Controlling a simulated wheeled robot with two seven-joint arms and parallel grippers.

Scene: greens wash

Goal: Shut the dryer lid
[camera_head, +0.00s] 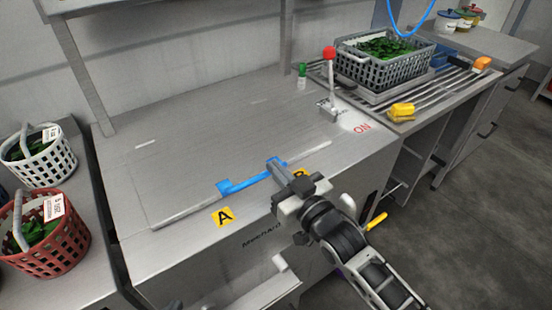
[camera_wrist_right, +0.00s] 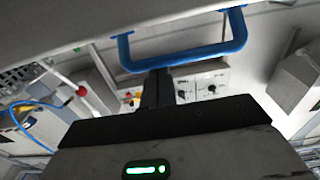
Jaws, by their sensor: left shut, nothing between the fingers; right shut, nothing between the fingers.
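The dryer lid (camera_head: 215,140) is a grey metal panel that looks about flat on top of the dryer (camera_head: 190,262). I cannot tell whether its front edge is fully seated. A blue bar handle (camera_head: 245,182) runs along its front edge. My right gripper (camera_head: 276,165) is shut and empty, with its fingertips at the right end of the handle. In the right wrist view the handle (camera_wrist_right: 195,58) crosses just beyond the closed fingers (camera_wrist_right: 157,80); I cannot tell whether they touch. I cannot make out my left gripper.
A red-knobbed lever (camera_head: 331,80) stands right of the lid by the ON mark. A grey crate of greens (camera_head: 385,72) sits on the rack at right, near a yellow object (camera_head: 402,110). White (camera_head: 40,165) and red (camera_head: 45,250) baskets stand at left. The lid top is clear.

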